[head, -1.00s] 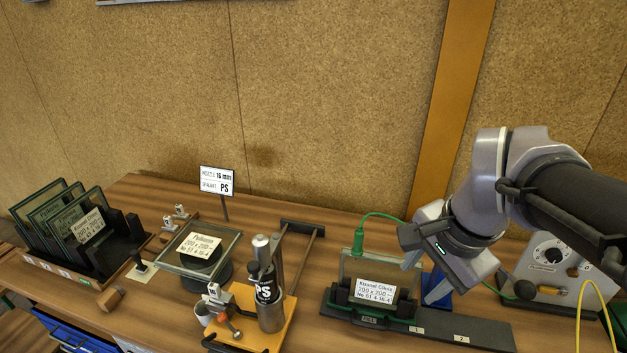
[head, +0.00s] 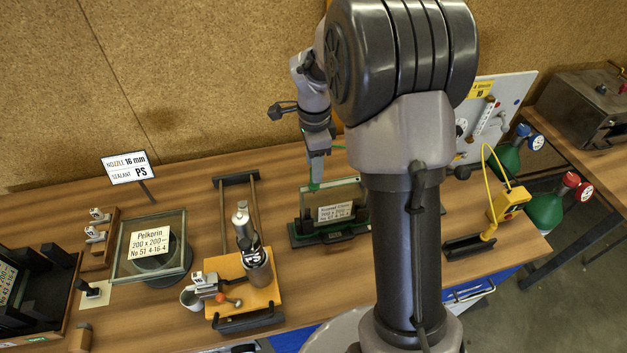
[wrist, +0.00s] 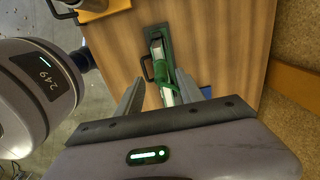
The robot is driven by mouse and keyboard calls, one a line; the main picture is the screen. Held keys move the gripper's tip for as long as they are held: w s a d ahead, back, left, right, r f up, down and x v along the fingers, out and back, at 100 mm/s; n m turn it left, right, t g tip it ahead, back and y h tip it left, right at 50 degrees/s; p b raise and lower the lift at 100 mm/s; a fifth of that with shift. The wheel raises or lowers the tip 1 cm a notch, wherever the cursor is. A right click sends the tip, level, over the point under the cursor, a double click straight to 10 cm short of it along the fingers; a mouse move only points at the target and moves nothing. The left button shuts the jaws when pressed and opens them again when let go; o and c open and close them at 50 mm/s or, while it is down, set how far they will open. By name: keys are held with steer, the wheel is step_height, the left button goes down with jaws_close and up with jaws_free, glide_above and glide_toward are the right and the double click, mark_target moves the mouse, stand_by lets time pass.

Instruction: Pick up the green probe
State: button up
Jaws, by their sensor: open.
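The green probe (head: 314,186) shows as a small green piece at the top left of the glass unit (head: 342,190) labelled "Kizawel Clinic", which stands upright in a dark and green stand (head: 300,235). My gripper (head: 316,178) hangs over this spot, pointing down, and hides part of the probe. In the wrist view my gripper's (wrist: 160,79) two fingers are apart, with the glass unit (wrist: 158,54) and green parts in the gap beyond them. I cannot tell the probe from the other green parts there, nor whether a finger touches it.
Left of the stand are an orange board (head: 245,295) with a metal cylinder, and a glass frame (head: 125,250). A yellow device (head: 509,204) with a yellow cable lies to the right. A grey panel (head: 505,110) stands behind it.

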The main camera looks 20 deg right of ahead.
step_height(320, 180, down, 5)
steer(key=shift+w+f+b, duration=0.1)
steer(key=shift+w+b, duration=0.05)
steer(key=shift+b, duration=0.15)
jaws_close()
steer(key=r, duration=0.4)
steer(key=shift+s+d, duration=0.15)
steer(key=shift+s, duration=0.15)
steer(key=s+d, duration=0.2)
steer(key=s, duration=0.5)
steer(key=s+d+r, duration=0.1)
steer(key=s+d, duration=0.2)
steer(key=s, duration=0.4)
steer(key=shift+s+d, duration=0.15)
steer(key=shift+s, duration=0.15)
